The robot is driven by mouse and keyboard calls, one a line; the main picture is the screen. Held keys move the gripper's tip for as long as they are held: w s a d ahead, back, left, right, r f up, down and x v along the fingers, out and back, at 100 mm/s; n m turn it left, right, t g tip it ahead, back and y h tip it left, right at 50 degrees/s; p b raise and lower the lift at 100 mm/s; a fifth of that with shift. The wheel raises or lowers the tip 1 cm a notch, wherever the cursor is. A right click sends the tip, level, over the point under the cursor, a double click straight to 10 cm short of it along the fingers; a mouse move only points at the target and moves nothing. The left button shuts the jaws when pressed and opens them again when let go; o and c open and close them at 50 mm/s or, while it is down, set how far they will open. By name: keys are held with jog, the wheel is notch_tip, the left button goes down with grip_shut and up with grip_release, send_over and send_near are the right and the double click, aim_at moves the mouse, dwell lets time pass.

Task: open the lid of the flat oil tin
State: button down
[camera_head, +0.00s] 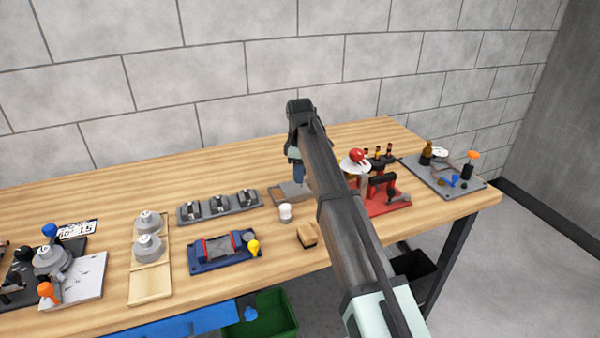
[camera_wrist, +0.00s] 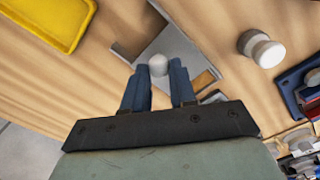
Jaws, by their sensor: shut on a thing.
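The flat grey oil tin (camera_head: 283,194) lies on the wooden table, partly hidden behind my arm. In the wrist view the tin (camera_wrist: 180,45) is a flat grey shape with a darker grey area at its left. A small whitish knob (camera_wrist: 158,65) stands between the tips of my blue fingers. My gripper (camera_head: 298,171) points down over the tin, and in the wrist view my gripper (camera_wrist: 159,76) is shut on the knob. An orange-brown patch shows at the tin's lower right edge; I cannot tell whether it is the tin's inside. The gripper body hides the near side.
A white jar (camera_head: 285,212) stands just in front of the tin. A wooden block (camera_head: 307,236) and a blue vise-like fixture (camera_head: 223,250) are nearer the front. A red stand (camera_head: 388,200) is to the right. A yellow tray (camera_wrist: 45,18) shows in the wrist view. The table behind is clear.

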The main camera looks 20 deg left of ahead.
jog(key=w+d, duration=0.2)
jog(key=shift+w+d, duration=0.3)
jog(key=c, duration=0.9)
grip_release()
notch_tip(320, 180, up, 14)
jog(key=shift+f, duration=0.1)
dwell(0.3)
